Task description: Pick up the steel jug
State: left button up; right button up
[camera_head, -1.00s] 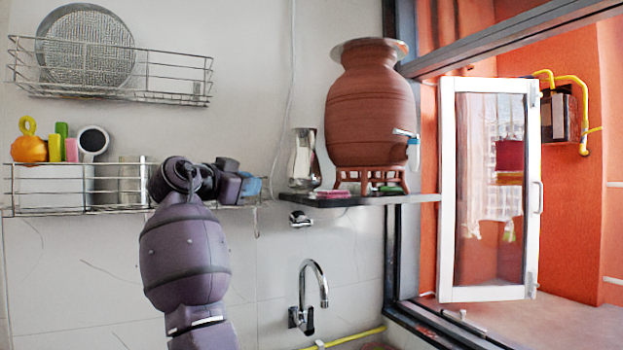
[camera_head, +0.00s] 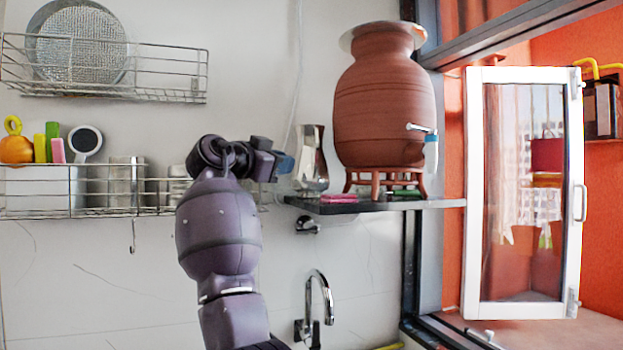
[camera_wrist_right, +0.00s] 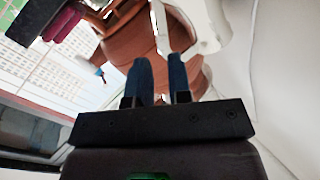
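The steel jug (camera_head: 314,170) stands upright on the dark shelf (camera_head: 430,204), left of the clay pot. My right gripper (camera_head: 287,164) is just left of the jug in the head view, at about its mid-height; I cannot tell whether it touches. A pale, shiny curved shape at the top there seems to be the jug (camera_wrist_right: 213,25). My left gripper is in neither view.
The large clay pot (camera_head: 384,110) with a tap (camera_head: 431,150) stands on a stand close right of the jug. Wire racks (camera_head: 150,193) are on the left, a faucet (camera_head: 322,290) below, an open window (camera_head: 523,190) right.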

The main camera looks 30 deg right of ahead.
aim_at(314, 162)
jog(key=x, duration=0.2)
jog(key=p+x, duration=0.1)
jog(key=x, duration=0.2)
jog(key=shift+d+r, duration=0.1)
jog(key=shift+r, duration=0.1)
jog(key=x, duration=0.3)
jog(key=shift+s+d+p, duration=0.15)
jog(key=shift+d+p, duration=0.1)
jog(key=shift+p, duration=0.1)
jog(key=shift+d, duration=0.2)
grip_shut()
